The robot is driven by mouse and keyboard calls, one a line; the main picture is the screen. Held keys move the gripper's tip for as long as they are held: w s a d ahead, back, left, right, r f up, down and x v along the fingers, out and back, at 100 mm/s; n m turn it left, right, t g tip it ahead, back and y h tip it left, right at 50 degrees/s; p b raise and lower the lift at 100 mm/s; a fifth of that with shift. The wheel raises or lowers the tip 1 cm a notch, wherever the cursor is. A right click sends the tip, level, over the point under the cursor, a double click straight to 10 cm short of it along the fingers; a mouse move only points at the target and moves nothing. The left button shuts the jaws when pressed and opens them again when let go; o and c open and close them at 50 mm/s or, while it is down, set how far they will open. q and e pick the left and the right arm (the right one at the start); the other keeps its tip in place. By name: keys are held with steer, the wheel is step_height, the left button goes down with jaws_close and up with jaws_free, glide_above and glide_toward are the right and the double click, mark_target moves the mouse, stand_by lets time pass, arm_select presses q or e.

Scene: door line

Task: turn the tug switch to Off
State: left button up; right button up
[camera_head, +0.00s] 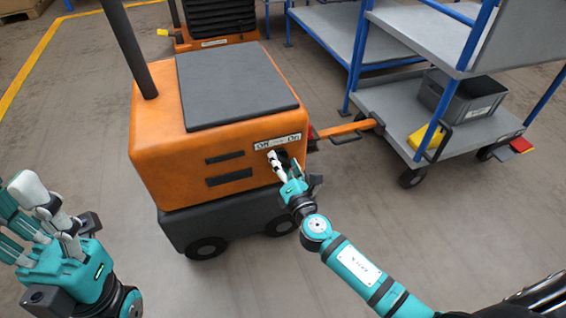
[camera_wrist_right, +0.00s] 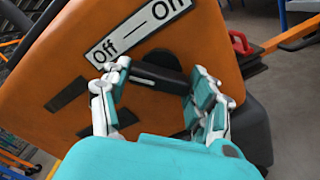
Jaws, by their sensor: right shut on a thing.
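The orange tug (camera_head: 160,150) stands in the middle left of the head view. Its Off–On label (camera_head: 278,142) is on the rear face; the label also shows in the right wrist view (camera_wrist_right: 135,30). Just below the label is the black switch handle (camera_wrist_right: 155,75), with a dark round base behind it. My right gripper (camera_head: 282,165) is at the switch, its fingers on either side of the handle and shut on it. In the wrist view the handle lies roughly crosswise between the fingers (camera_wrist_right: 160,88). My left gripper (camera_head: 35,215) is at the lower left, apart from the tug, with its fingers spread and nothing seen between them.
A grey cart with blue posts (camera_head: 365,95) is joined to the tug by an orange tow bar (camera_head: 347,128). A grey bin (camera_head: 470,98) and a yellow thing (camera_head: 425,140) sit on its lower deck. Bare floor (camera_head: 240,280) lies in front of the tug.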

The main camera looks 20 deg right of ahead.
steer(key=shift+a+f, duration=0.1)
steer(key=shift+f, duration=0.05)
steer(key=o, duration=1)
steer(key=shift+c, duration=0.2)
steer(key=shift+o, duration=1)
steer(key=s, duration=1.2)
steer(key=shift+d, duration=0.25)
steer(key=shift+a, duration=0.1)
